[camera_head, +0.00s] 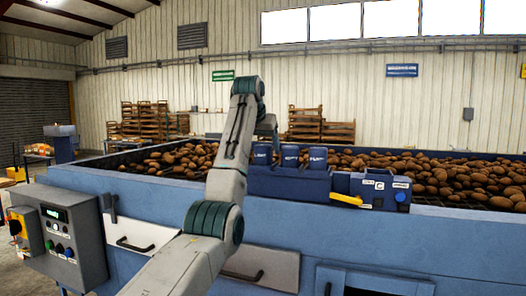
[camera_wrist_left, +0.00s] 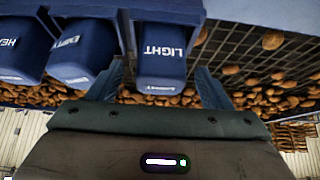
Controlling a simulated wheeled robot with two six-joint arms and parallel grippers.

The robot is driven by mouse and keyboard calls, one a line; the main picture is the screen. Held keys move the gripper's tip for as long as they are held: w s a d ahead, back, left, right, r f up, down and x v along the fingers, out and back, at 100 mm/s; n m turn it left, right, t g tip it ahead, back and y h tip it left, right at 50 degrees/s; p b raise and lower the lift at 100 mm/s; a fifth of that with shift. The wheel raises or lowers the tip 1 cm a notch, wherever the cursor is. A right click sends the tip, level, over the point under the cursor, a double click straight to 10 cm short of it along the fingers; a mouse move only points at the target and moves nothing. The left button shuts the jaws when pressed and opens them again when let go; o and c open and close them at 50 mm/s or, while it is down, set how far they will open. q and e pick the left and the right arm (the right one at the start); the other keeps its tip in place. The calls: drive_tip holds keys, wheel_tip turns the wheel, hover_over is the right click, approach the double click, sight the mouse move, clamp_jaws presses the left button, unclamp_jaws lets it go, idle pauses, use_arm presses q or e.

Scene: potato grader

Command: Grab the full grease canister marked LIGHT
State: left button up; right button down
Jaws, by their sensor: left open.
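The blue canister marked LIGHT (camera_wrist_left: 164,52) stands between the two spread fingers of my left gripper (camera_wrist_left: 162,84) in the left wrist view. The fingers show gaps to its sides, so they are not closed on it. In the head view the LIGHT canister (camera_head: 262,153) is the leftmost of three blue canisters in a rack, and my left gripper (camera_head: 267,126) is by it, its fingers mostly hidden by my arm. The canister marked EMPTY (camera_wrist_left: 80,50) is beside it, then one whose label starts with HE (camera_wrist_left: 22,48). My right gripper is not in view.
The blue rack (camera_head: 290,186) sits on the edge of the blue grader (camera_head: 400,240). A control box (camera_head: 380,190) with a yellow-handled item (camera_head: 346,199) is right of it. Potatoes (camera_head: 440,172) lie on the mesh behind. A grey control panel (camera_head: 58,240) is at left.

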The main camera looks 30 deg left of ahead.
use_arm(q)
drive_tip(key=x, duration=0.3)
drive_tip(key=shift+w+a+r+p, duration=0.1)
drive_tip(key=shift+r+p, duration=0.05)
drive_tip(key=shift+p, duration=0.2)
drive_tip(key=shift+s+r, duration=0.1)
drive_tip(key=shift+s, duration=0.15)
drive_tip(key=shift+c, duration=1.3)
drive_tip(key=c, duration=1)
drive_tip(key=shift+o, duration=0.2)
drive_tip(key=shift+r, duration=0.1)
